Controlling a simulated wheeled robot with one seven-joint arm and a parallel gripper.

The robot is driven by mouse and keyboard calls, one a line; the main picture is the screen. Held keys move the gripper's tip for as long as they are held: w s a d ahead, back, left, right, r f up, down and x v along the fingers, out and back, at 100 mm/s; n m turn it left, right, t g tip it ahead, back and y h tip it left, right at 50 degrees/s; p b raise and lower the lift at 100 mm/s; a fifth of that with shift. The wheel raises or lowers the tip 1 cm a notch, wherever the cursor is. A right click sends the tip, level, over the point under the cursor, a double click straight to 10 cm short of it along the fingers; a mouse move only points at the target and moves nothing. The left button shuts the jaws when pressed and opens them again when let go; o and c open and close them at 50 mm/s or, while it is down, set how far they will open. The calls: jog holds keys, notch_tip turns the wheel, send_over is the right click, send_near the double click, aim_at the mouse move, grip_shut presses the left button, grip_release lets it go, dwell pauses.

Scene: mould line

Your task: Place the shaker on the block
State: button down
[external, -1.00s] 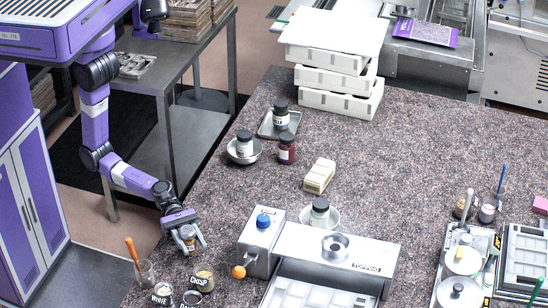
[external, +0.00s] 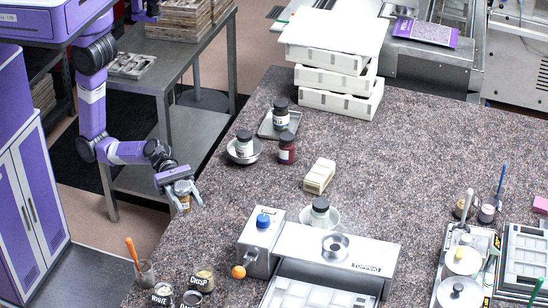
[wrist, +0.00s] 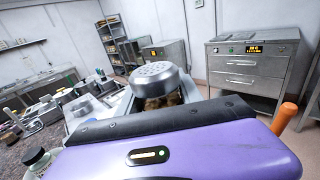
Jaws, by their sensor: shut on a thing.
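The shaker has a domed, perforated metal lid (wrist: 155,77) and brown contents, seen in the wrist view just beyond the purple gripper body. In the external view my gripper (external: 184,200) is shut on the shaker (external: 184,204), at the counter's left edge; the fingers partly hide it. The shaker looks roughly upright. A cream, ribbed block (external: 320,176) lies on the counter, to the right of my gripper and apart from it. Its top is bare.
Dark-lidded jars (external: 287,149) stand behind the block, one in a bowl (external: 243,155) and one on a tray (external: 268,127). Another jar (external: 320,212) stands in front of it, near the topping machine (external: 365,262). White crates (external: 340,101) are stacked at the back. Speckled counter (external: 235,195) is clear between gripper and block.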

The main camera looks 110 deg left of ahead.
jog(key=w+a+r+n+t+y+b, duration=0.2)
jog(key=w+a+y+b, duration=0.1)
jog(key=w+a, duration=0.6)
jog(key=w+a+r+n+t+y+b, duration=0.2)
jog(key=w+a+n+y+b, duration=0.1)
jog(key=w+a, duration=0.65)
jog(key=w+a+r+n+t+y+b, duration=0.1)
jog(key=w+a+r+n+y+b, duration=0.15)
jog(key=a, duration=1.05)
jog(key=w+a+r+n+y+b, duration=0.15)
jog(key=w+a+y, duration=0.25)
jog(key=a, duration=0.9)
jog(key=b, duration=0.4)
send_over(318, 175)
jog(key=shift+f, duration=11.1)
jog(key=shift+f, duration=0.1)
jog(key=c, duration=0.8)
grip_release()
jog(key=shift+f, duration=0.1)
